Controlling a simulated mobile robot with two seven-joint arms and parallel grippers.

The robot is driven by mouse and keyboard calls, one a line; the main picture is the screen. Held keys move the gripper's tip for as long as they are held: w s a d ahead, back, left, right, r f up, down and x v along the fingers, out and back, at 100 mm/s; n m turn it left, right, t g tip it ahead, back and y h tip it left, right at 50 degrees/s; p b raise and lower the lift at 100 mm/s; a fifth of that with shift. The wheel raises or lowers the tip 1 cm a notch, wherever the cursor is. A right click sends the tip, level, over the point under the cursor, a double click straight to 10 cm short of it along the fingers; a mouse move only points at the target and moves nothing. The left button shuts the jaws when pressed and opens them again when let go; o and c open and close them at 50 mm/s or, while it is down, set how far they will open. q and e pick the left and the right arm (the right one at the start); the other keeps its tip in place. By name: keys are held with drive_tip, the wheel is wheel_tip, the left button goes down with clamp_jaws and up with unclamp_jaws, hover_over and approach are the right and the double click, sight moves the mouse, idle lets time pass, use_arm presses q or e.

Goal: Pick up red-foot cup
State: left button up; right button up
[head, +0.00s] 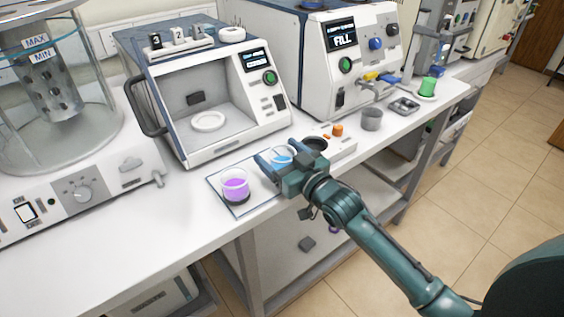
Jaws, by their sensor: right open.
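My right gripper (272,172) reaches in from the lower right and is open above the front edge of the bench. A clear cup with blue liquid (282,154) stands right behind its fingers, which hide the cup's lower part. I cannot tell whether they touch it. A clear cup with purple liquid (235,184) stands to the left of the gripper and shows a dark foot. I see no red foot on either cup; the blue cup's foot is hidden. My left gripper is not in view.
Both cups are by a flat pad (215,186) on the white bench (130,215). An open-fronted machine (208,90) stands behind, with a FILL machine (345,60) to its right. A grey cup (371,120) and a green cup (428,87) stand farther right. The front-left bench is clear.

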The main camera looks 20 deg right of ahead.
drive_tip(key=shift+w+a, duration=0.2)
drive_tip(key=shift+w, duration=0.45)
drive_tip(key=shift+c, duration=0.5)
drive_tip(key=c, duration=1)
wheel_tip(320, 180, up, 10)
